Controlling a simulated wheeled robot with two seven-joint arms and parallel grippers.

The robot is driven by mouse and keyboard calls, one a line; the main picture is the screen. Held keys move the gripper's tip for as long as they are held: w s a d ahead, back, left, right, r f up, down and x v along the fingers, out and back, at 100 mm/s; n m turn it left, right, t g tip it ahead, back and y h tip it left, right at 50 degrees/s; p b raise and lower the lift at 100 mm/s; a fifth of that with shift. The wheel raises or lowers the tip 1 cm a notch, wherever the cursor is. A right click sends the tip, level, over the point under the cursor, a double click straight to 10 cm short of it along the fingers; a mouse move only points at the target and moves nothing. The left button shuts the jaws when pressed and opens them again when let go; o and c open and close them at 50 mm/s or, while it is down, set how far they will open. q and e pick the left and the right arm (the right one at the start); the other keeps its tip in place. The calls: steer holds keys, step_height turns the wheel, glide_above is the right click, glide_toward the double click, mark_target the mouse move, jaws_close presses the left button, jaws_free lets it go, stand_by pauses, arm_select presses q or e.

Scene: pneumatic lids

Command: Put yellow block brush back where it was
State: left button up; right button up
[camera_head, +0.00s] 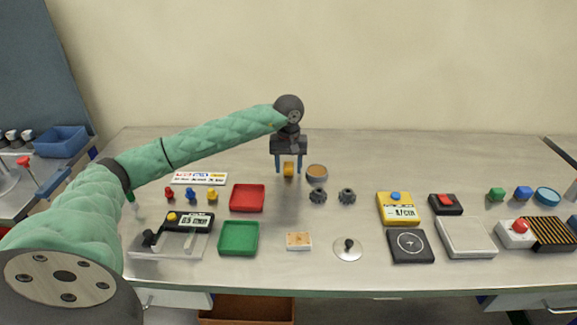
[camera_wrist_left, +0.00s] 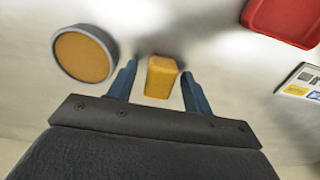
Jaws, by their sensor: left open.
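The yellow block brush (camera_head: 289,169) stands on the metal table near the back, left of a round grey cup with an orange-brown top (camera_head: 317,172). My left gripper (camera_head: 289,168) points down over the brush, with one blue finger on each side of it. In the left wrist view the yellow block (camera_wrist_left: 161,77) sits between the two spread fingers of my left gripper (camera_wrist_left: 156,85), with gaps visible on both sides. The round cup (camera_wrist_left: 84,55) lies just outside one finger. My right gripper is not in view.
A red tray (camera_head: 247,198) and a green tray (camera_head: 239,238) lie left of centre. Two dark knobs (camera_head: 333,196) sit in front of the cup. A wooden tile (camera_head: 299,241) and a lid with a knob (camera_head: 347,249) lie nearer the front edge. Several devices fill the right side.

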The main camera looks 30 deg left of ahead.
mark_target(289, 164)
arm_select(q)
steer(key=shift+r, duration=0.5)
steer(key=shift+r+b, duration=0.6)
steer(key=shift+r, duration=0.35)
step_height(289, 164, up, 9)
steer(key=b, duration=0.2)
steer(key=shift+r, duration=0.15)
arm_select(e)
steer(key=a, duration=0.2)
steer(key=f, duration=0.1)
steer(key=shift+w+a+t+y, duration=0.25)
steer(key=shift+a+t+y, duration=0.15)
